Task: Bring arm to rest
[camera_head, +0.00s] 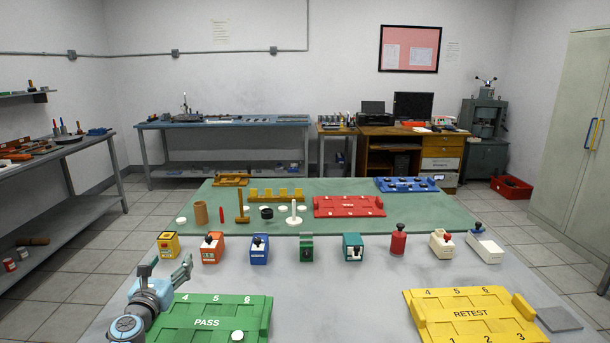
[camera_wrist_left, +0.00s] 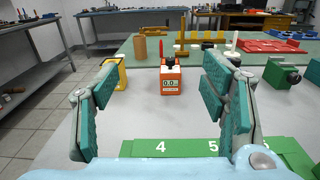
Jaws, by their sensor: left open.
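My left gripper (camera_head: 167,268) is over the left rear corner of the green PASS tray (camera_head: 178,311) at the lower left of the head view. In the left wrist view, my left gripper (camera_wrist_left: 156,100) has its two teal-padded fingers spread wide with nothing between them. An orange device (camera_wrist_left: 170,80) with a small display stands on the table ahead, beyond the fingertips. My right gripper is not in view.
A row of small devices, from a yellow one (camera_head: 168,244) to a white-and-blue one (camera_head: 484,244), spans the table behind the trays. The yellow RETEST tray (camera_head: 470,314) is at the front right. The grey table (camera_head: 335,300) between the trays is clear.

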